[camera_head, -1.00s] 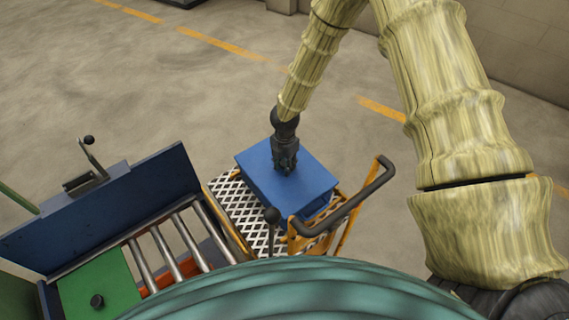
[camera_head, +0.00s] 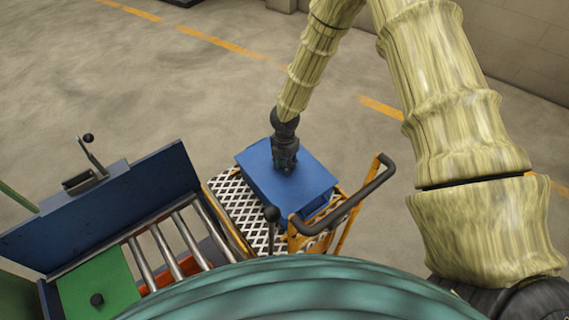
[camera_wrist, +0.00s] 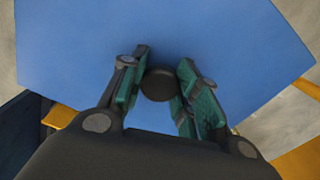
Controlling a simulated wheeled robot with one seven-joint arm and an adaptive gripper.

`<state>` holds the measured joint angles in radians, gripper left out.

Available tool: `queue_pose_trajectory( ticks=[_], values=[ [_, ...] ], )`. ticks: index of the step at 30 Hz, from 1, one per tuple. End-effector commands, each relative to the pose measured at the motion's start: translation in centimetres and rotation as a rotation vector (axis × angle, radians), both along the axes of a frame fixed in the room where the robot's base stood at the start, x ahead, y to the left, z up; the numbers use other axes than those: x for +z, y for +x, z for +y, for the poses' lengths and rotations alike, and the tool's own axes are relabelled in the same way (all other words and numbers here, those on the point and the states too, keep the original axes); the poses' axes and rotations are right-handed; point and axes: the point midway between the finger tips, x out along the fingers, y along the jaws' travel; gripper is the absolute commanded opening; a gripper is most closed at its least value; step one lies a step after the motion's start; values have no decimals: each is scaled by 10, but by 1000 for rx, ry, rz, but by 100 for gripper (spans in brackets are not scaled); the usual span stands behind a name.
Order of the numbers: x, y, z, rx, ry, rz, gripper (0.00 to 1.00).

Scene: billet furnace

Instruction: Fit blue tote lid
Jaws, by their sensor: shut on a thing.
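The blue lid (camera_head: 302,178) lies over the blue tote (camera_head: 318,206), whose side shows below the lid's near right edge. The tote stands on the cart's patterned deck (camera_head: 232,197). My gripper (camera_head: 285,167) points down at the middle of the lid. In the wrist view my gripper (camera_wrist: 158,92) is shut on the lid's round black knob (camera_wrist: 159,84), one finger on each side. The blue lid (camera_wrist: 215,40) fills most of that view. Whether the lid is fully seated on the tote's rim cannot be told.
The cart has an orange frame with a black push handle (camera_head: 352,199) at its right. Left is a roller conveyor (camera_head: 176,246) with a blue side wall (camera_head: 110,208) and a green plate (camera_head: 97,284). The floor beyond is clear.

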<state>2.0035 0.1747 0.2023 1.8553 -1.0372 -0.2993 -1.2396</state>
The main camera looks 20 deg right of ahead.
Motion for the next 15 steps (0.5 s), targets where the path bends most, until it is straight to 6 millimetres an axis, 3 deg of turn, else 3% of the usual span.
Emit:
queue_pose_trajectory(
  ticks=[6, 7, 9, 11, 15],
  values=[
    [0, 0, 0, 0, 0, 0, 1],
    [0, 0, 0, 0, 0, 0, 35],
    [0, 0, 0, 0, 1, -1, 48],
    [0, 0, 0, 0, 1, -1, 56],
    [0, 0, 0, 0, 0, 0, 56]
  ],
)
